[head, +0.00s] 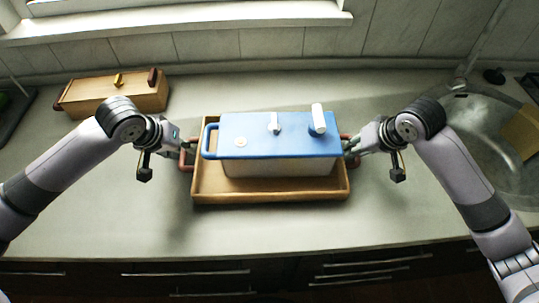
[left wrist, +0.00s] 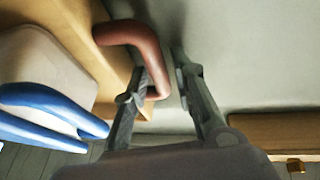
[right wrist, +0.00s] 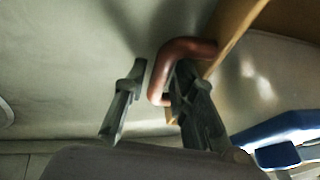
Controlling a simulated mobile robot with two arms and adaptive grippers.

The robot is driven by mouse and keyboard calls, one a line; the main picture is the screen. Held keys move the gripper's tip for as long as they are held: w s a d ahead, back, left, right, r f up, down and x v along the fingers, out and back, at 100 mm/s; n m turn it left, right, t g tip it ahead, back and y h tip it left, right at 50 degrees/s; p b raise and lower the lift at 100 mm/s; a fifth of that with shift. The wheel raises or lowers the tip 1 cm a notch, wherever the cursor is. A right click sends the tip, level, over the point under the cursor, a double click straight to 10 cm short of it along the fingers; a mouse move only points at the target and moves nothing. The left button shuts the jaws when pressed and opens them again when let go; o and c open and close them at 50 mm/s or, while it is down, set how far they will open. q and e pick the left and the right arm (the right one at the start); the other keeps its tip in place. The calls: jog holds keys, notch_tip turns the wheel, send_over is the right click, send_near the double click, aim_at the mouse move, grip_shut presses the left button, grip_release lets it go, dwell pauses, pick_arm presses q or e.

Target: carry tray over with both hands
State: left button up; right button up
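The wooden tray (head: 270,197) rests on the counter in front of me, a red-brown handle at each end. A blue-lidded, pale enamel container (head: 280,168) stands in it. My left gripper (head: 189,145) is at the tray's left handle (left wrist: 133,38). In the left wrist view its fingers are apart, one on each side of the handle bar. My right gripper (head: 352,147) is at the right handle (right wrist: 178,55). In the right wrist view its fingers are also apart, with the handle bar between them. Neither gripper is visibly closed on its handle.
A wooden box (head: 115,95) with small knobs stands at the back left. A sink (head: 485,140) is at the right. A dark flat object (head: 12,110) lies at the far left. The counter (head: 270,228) is clear in front of the tray.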

pick_arm(q)
grip_shut()
pick_arm(e)
grip_shut()
pick_arm(q)
jog(key=shift+r, duration=0.1)
pick_arm(e)
jog(key=shift+r, duration=0.1)
